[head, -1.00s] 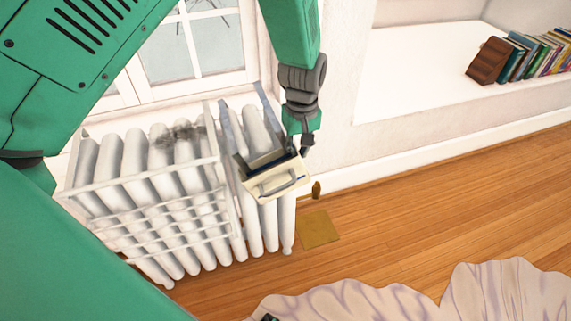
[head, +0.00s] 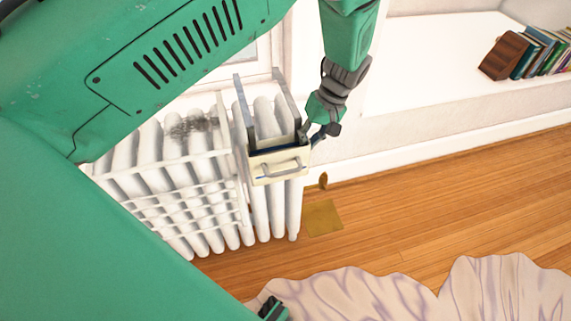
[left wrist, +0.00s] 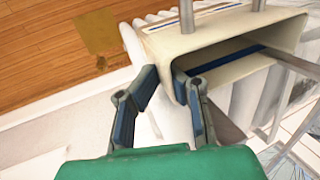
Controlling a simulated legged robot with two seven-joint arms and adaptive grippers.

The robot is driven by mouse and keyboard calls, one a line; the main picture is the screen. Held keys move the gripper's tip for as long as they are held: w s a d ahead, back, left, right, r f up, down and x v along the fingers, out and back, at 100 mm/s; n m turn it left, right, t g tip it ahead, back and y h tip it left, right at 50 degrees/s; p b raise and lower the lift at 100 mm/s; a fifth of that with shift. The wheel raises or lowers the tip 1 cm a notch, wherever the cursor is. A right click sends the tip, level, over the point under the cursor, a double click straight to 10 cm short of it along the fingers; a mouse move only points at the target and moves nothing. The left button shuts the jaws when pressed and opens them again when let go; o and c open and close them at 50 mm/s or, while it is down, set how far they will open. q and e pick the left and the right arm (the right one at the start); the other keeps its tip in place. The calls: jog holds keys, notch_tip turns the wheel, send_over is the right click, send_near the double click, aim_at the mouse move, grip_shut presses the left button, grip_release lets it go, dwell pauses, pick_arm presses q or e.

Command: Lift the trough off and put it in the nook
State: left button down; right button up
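The cream trough (head: 281,166), with a grey handle on its front, hangs at the right end of the white radiator (head: 165,215) by two grey straps (head: 242,105). The left wrist view shows its open end and cream rim (left wrist: 215,35) close up. My left gripper (head: 308,133) is at the trough's right end. In the left wrist view its fingers (left wrist: 166,77) are apart, with the trough's near corner about between the tips. Whether they touch it I cannot tell. The nook looks to be the white recess (head: 430,65) at upper right.
Several books (head: 545,48) and a brown block (head: 503,56) stand at the recess's right end; its left part is bare. A white rack of bars fronts the radiator. A brass floor plate (head: 323,217) and a pale wavy rug (head: 400,300) lie on the wooden floor.

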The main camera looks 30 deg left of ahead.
pick_arm(q)
jog(key=shift+r, duration=0.1)
dwell(0.3)
jog(key=s+d+p, duration=0.6)
jog(key=s+d, duration=0.3)
jog(key=d, duration=0.1)
jog(key=shift+d+r, duration=0.35)
jog(key=shift+r, duration=0.1)
dwell(0.6)
jog(key=shift+s+d, duration=0.1)
